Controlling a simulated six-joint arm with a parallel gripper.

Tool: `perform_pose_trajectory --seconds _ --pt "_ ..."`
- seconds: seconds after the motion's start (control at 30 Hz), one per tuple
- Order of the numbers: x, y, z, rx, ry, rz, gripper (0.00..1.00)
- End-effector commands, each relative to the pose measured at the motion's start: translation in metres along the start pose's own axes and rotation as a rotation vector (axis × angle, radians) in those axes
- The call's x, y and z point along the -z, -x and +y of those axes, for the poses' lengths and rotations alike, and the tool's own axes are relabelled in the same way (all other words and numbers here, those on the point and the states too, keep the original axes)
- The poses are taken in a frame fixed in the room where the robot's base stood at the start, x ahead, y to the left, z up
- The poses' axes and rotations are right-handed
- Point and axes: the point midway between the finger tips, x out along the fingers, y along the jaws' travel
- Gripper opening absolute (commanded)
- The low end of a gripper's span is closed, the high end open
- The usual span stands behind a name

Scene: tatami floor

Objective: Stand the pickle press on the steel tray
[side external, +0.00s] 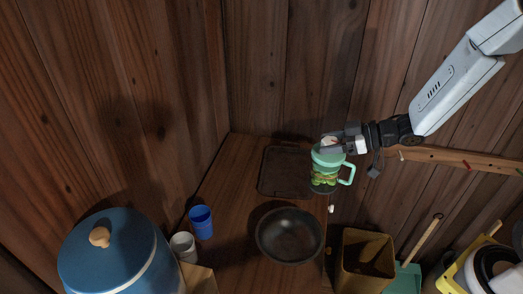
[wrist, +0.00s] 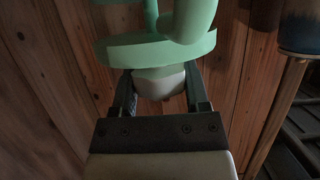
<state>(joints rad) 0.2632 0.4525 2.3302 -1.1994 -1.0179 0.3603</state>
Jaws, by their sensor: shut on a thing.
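The pickle press (side external: 325,180) is a clear jar with green and orange contents, a mint-green lid and a mint-green handle on its right. My gripper (side external: 332,144) is shut on the pale knob at its top and holds it roughly upright. In the wrist view the knob (wrist: 160,86) sits between the two fingers, below the green lid (wrist: 150,50). A dark, flat, rectangular tray (side external: 282,178) lies at the back of the wooden counter. The press appears just right of the tray, overlapping its right edge in the picture; its exact height is unclear.
A dark round bowl (side external: 290,236) stands in front of the tray. A blue cup (side external: 201,222), a grey cup (side external: 183,247) and a large blue lidded pot (side external: 115,255) are at left. A tan bin (side external: 365,262) stands at right. A peg rail (side external: 450,158) runs along the wall.

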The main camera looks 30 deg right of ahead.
Motion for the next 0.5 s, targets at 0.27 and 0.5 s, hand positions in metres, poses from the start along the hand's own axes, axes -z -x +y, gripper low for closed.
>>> perform_pose_trajectory --seconds 0.27,0.5 --pt "-0.0031 0.0117 0.0059 -0.024 -0.009 0.004 0.0" --pt "-0.0034 0.0066 0.0099 -0.024 -0.008 0.004 0.0"
